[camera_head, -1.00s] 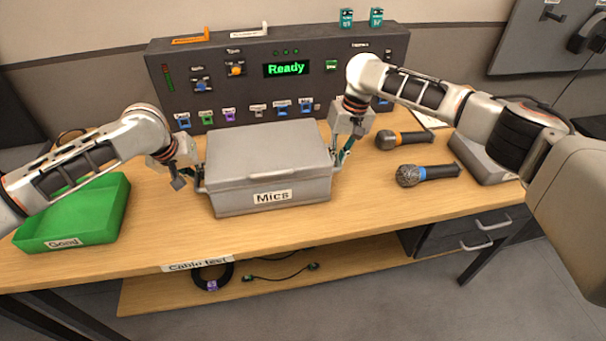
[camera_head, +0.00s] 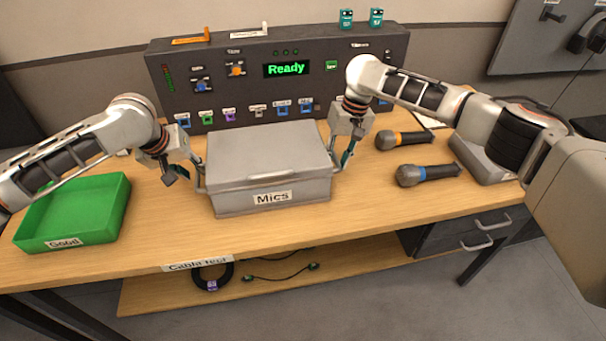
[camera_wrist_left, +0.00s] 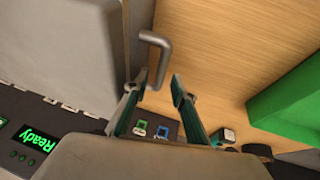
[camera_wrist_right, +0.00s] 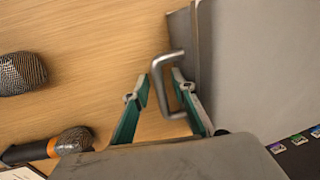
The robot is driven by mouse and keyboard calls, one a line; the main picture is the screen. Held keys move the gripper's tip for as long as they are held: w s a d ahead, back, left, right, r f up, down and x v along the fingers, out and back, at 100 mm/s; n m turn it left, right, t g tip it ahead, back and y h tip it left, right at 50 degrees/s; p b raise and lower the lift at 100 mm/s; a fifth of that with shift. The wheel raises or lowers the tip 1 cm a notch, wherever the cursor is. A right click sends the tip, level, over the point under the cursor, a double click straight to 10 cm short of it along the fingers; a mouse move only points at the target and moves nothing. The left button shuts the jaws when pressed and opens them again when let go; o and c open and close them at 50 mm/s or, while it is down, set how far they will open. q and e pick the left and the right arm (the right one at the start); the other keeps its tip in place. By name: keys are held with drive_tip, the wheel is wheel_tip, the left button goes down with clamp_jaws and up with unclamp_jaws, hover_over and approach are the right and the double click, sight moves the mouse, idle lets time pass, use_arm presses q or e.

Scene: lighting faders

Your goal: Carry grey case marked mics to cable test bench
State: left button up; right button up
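The grey case labelled "Mics" (camera_head: 268,172) sits level and closed on the wooden bench labelled "Cable test" (camera_head: 380,225). My left gripper (camera_head: 186,178) is by the case's left side. My right gripper (camera_head: 346,160) is at the case's right side. In the right wrist view its fingers (camera_wrist_right: 160,88) are apart, with the right handle (camera_wrist_right: 178,112) at the gap between them; contact cannot be told.
A green tray labelled "Good" (camera_head: 85,212) stands left of the case. Two microphones (camera_head: 402,139) (camera_head: 425,175) lie to the right. A dark tester panel reading "Ready" (camera_head: 225,65) stands behind. Cables (camera_head: 212,278) lie on the lower shelf.

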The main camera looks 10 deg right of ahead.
drive_tip(key=shift+r, duration=0.2)
use_arm(q)
drive_tip(key=v, duration=0.8)
use_arm(e)
wheel_tip(320, 180, up, 12)
drive_tip(key=d, duration=0.2)
drive_tip(key=shift+f, duration=0.25)
use_arm(q)
drive_tip(key=shift+s, duration=0.2)
use_arm(e)
drive_tip(key=shift+d, duration=0.1)
